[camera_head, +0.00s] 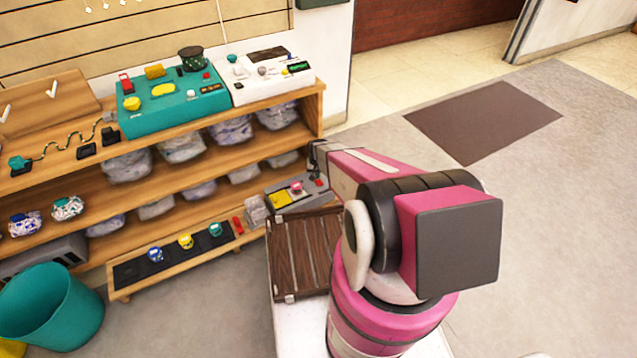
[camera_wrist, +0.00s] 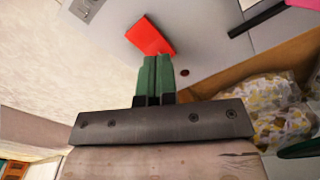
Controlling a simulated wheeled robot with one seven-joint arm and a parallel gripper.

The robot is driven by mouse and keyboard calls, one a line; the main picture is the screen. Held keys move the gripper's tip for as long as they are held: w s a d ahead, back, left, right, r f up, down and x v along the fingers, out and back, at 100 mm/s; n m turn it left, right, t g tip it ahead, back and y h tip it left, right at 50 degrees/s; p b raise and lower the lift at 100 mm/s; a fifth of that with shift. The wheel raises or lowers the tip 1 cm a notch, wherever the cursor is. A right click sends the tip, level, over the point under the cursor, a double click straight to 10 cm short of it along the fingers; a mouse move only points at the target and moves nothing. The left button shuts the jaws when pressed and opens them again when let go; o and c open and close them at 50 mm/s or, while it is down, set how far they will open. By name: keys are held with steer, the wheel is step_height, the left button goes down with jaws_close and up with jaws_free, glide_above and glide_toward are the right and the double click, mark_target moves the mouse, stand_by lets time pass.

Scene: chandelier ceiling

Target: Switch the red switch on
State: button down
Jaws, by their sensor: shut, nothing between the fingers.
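A flat red switch (camera_wrist: 150,38) stands on a pale grey panel (camera_wrist: 205,45) in the wrist view. It looks like a tilted rectangular flap. My gripper (camera_wrist: 155,62) has its green fingers pressed together with nothing between them. The fingertips are just below the red switch in the picture; I cannot tell whether they touch it. A small red part (camera_head: 319,182) shows close to the gripper there, partly hidden.
A wooden shelf (camera_head: 200,185) with several wrapped bags stands to the left. A teal panel (camera_head: 165,120) with another red part (camera_head: 126,83) and a white panel (camera_head: 262,90) sit on top. A teal bin (camera_head: 50,310) is at lower left. Open floor (camera_head: 560,200) lies right.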

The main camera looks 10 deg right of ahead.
steer(key=shift+f, duration=0.75)
stand_by(0.4)
steer(key=shift+r, duration=3.5)
